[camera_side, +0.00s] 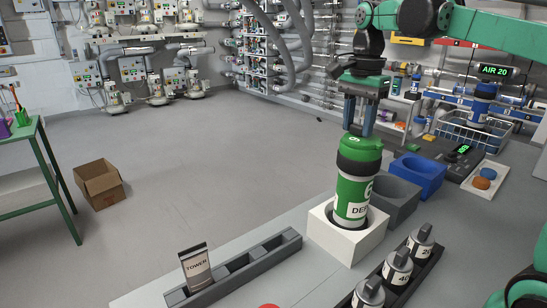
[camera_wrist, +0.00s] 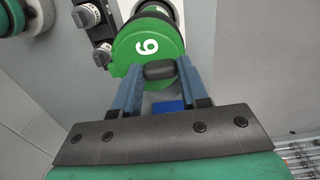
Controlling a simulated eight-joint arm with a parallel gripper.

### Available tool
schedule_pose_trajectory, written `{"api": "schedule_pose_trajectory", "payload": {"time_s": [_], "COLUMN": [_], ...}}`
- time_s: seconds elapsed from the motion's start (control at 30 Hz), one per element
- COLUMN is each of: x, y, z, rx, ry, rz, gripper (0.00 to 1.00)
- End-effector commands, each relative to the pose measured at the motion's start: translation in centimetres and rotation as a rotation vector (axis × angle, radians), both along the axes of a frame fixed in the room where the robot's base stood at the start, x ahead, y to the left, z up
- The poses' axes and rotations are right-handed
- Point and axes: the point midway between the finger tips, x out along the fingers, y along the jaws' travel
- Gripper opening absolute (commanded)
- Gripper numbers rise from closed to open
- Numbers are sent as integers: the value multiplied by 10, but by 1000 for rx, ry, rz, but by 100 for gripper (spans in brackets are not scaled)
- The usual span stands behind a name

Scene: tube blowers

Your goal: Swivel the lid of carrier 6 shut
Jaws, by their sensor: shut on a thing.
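Carrier 6 (camera_side: 352,194) is a green cylinder with dark bands and a white label, standing upright in a white block (camera_side: 333,238). My gripper (camera_side: 359,130) points down at the lid. In the wrist view its blue fingers (camera_wrist: 160,72) are shut on the lid's dark knob (camera_wrist: 159,71). I cannot tell whether the mouth is fully covered.
A grey socket block (camera_side: 398,200) and a blue one (camera_side: 420,174) stand behind the carrier. Several small grey-topped cylinders (camera_side: 397,268) stand in a dark rack at front right. A grey rack (camera_side: 235,268) with a TOWER card (camera_side: 196,269) lies at front left.

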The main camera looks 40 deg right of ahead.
Motion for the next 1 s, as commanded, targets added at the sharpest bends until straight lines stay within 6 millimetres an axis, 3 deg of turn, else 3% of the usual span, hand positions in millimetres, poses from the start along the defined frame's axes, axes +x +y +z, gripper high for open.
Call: {"api": "schedule_pose_trajectory", "payload": {"time_s": [0.37,0.4,0.5,0.83,1.0], "x": [0,0,0,0,1], "y": [-1,-1,-1,-1,-1], "z": [0,0,0,1,16], "rx": [-2,-2,-2,-1,-1], "ry": [0,0,0,0,0], "rz": [-6,-6,-6,-5,-5], "gripper": [0,41,70,71,71]}}
